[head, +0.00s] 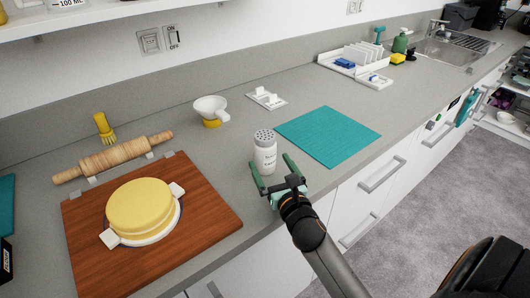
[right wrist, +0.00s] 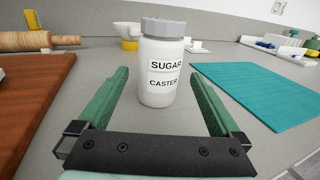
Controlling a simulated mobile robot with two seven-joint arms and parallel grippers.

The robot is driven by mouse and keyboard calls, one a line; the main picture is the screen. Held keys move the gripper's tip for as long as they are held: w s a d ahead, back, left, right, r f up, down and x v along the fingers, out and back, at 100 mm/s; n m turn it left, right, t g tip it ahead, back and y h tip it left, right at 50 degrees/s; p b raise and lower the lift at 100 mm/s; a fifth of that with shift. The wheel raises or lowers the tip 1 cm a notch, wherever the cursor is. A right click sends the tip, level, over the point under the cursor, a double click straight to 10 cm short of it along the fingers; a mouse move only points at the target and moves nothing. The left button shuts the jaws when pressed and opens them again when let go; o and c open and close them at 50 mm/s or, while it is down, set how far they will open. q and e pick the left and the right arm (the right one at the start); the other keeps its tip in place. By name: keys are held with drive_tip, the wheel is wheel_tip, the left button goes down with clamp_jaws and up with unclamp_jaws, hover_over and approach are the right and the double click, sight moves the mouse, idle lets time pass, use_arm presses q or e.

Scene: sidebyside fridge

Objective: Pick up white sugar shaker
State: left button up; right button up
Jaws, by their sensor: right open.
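The white sugar shaker (head: 265,153) stands upright on the grey counter near its front edge. It has a grey perforated lid, and its label reads "SUGAR CASTER" in the right wrist view (right wrist: 161,75). My right gripper (head: 271,170) is open just in front of the shaker. In the right wrist view its green fingers (right wrist: 158,88) point at the shaker, one on each side of it, with gaps beside its body. Nothing is held. My left gripper is not in view.
A teal mat (head: 328,135) lies right of the shaker. A wooden board (head: 90,248) with a yellow cake (head: 139,205) is at the left, a rolling pin (head: 112,158) behind it. A white funnel-like bowl (head: 210,106) stands behind the shaker. Counter around the shaker is clear.

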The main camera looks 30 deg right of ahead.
sight(265, 153)
drive_tip(key=x, duration=0.5)
drive_tip(key=shift+w, duration=0.1)
drive_tip(key=c, duration=1.5)
drive_tip(key=shift+c, duration=0.3)
drive_tip(key=shift+r, duration=0.1)
